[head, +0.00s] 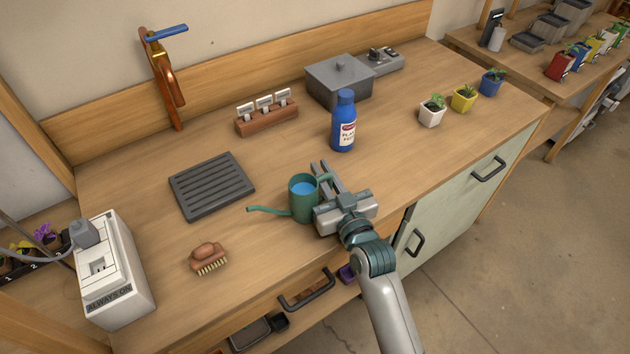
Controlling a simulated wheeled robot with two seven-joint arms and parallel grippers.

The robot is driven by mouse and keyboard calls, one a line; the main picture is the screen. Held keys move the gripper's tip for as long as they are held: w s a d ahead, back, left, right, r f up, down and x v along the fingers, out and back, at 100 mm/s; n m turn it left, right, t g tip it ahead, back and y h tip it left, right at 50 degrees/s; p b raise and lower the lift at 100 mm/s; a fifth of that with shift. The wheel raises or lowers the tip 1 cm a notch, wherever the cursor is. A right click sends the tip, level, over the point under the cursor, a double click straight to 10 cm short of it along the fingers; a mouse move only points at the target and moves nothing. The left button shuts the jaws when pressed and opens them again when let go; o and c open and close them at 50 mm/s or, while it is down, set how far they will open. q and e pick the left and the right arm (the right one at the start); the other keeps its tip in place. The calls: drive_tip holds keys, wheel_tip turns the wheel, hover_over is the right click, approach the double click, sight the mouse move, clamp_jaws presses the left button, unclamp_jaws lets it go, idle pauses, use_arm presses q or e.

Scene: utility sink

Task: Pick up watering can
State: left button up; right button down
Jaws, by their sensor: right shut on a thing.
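A teal watering can (302,207) with blue water inside and a long spout pointing left is upright near the front edge of the wooden counter. My right gripper (328,180) is at its right side, where the handle is, and is shut on it. The fingers partly hide the handle. I cannot tell whether the can's base touches the counter. My left gripper is not in view.
A grey slatted tray (212,186) lies left of the can and a brush (209,258) at the front left. A blue bottle (343,122) stands behind the gripper. A white box (113,270) is far left; small potted plants (432,111) stand at right.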

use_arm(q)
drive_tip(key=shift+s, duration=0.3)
use_arm(e)
drive_tip(key=shift+r, duration=0.25)
drive_tip(key=shift+r, duration=0.1)
drive_tip(key=shift+r, duration=1.05)
drive_tip(key=shift+r+b, duration=0.3)
drive_tip(key=shift+r, duration=0.4)
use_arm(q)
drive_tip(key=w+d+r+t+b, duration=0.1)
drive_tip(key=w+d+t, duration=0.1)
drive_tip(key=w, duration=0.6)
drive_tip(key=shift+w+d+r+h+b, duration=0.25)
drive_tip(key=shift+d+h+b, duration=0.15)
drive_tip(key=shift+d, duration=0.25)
use_arm(e)
drive_tip(key=d+r, duration=0.6)
drive_tip(key=d, duration=0.5)
drive_tip(key=shift+s+d+r, duration=0.25)
drive_tip(key=shift+s+r, duration=0.15)
drive_tip(key=shift+s, duration=0.05)
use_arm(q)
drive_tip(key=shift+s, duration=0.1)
